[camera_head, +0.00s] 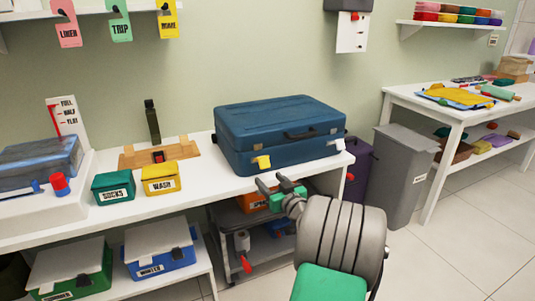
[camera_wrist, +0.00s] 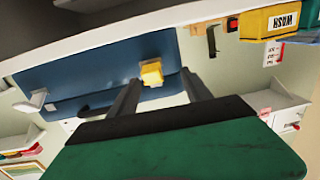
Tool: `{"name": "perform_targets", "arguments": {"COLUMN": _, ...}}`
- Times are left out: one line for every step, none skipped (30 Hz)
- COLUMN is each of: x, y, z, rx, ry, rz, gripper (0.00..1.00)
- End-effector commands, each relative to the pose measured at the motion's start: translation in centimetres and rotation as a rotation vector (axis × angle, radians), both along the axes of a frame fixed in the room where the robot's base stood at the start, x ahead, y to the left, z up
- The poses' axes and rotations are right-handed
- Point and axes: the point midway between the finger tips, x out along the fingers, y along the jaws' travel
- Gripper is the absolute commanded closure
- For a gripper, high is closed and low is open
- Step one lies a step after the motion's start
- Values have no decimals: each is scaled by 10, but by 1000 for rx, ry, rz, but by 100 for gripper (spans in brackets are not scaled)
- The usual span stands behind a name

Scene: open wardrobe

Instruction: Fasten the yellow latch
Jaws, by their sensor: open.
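The yellow latch (camera_head: 261,162) is on the front of a closed blue suitcase (camera_head: 282,122), near its left end. In the wrist view the yellow latch (camera_wrist: 151,72) shows between and beyond my two fingers, apart from them as far as I can tell. I cannot tell whether it is fastened. A white latch (camera_head: 339,144) is near the suitcase's right end; it also shows in the wrist view (camera_wrist: 35,98). My gripper (camera_head: 277,184) is open and empty, in front of the shelf edge and a little below the yellow latch.
The suitcase stands on a white shelf (camera_head: 222,186). A yellow WASH box (camera_head: 161,178) and a green box (camera_head: 113,187) stand to its left. Bins sit on the lower shelf. A grey bin (camera_head: 403,170) stands on the floor at right. The air before the suitcase is free.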

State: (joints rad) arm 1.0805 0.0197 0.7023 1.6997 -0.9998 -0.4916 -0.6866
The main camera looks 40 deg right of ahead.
Motion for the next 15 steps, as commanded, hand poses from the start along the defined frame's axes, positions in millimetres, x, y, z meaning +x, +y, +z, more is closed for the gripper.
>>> {"name": "perform_targets", "arguments": {"x": -7, "y": -13, "z": 6, "rx": -5, "ry": -27, "rz": -27, "gripper": 43}}
{"name": "perform_targets", "arguments": {"x": -8, "y": -17, "z": 7, "rx": -8, "ry": -37, "rz": -36, "gripper": 43}}
{"name": "perform_targets", "arguments": {"x": -7, "y": -21, "z": 8, "rx": -13, "ry": -46, "rz": -42, "gripper": 43}}
{"name": "perform_targets", "arguments": {"x": -4, "y": -22, "z": 8, "rx": -13, "ry": -48, "rz": -43, "gripper": 43}}
{"name": "perform_targets", "arguments": {"x": 1, "y": -23, "z": 8, "rx": -13, "ry": -48, "rz": -41, "gripper": 43}}
{"name": "perform_targets", "arguments": {"x": 8, "y": -24, "z": 8, "rx": -15, "ry": -48, "rz": -40, "gripper": 43}}
{"name": "perform_targets", "arguments": {"x": 13, "y": -25, "z": 8, "rx": -15, "ry": -48, "rz": -40, "gripper": 43}}
{"name": "perform_targets", "arguments": {"x": 19, "y": -26, "z": 7, "rx": -13, "ry": -47, "rz": -39, "gripper": 43}}
{"name": "perform_targets", "arguments": {"x": 27, "y": -29, "z": 7, "rx": -15, "ry": -47, "rz": -39, "gripper": 43}}
{"name": "perform_targets", "arguments": {"x": 33, "y": -31, "z": 7, "rx": -14, "ry": -47, "rz": -40, "gripper": 43}}
{"name": "perform_targets", "arguments": {"x": 39, "y": -32, "z": 7, "rx": -15, "ry": -48, "rz": -39, "gripper": 43}}
{"name": "perform_targets", "arguments": {"x": 45, "y": -35, "z": 7, "rx": -14, "ry": -47, "rz": -41, "gripper": 43}}
{"name": "perform_targets", "arguments": {"x": 50, "y": -36, "z": 8, "rx": -15, "ry": -48, "rz": -40, "gripper": 43}}
{"name": "perform_targets", "arguments": {"x": 54, "y": -37, "z": 7, "rx": -13, "ry": -46, "rz": -40, "gripper": 43}}
{"name": "perform_targets", "arguments": {"x": 58, "y": -39, "z": 8, "rx": -13, "ry": -46, "rz": -41, "gripper": 43}}
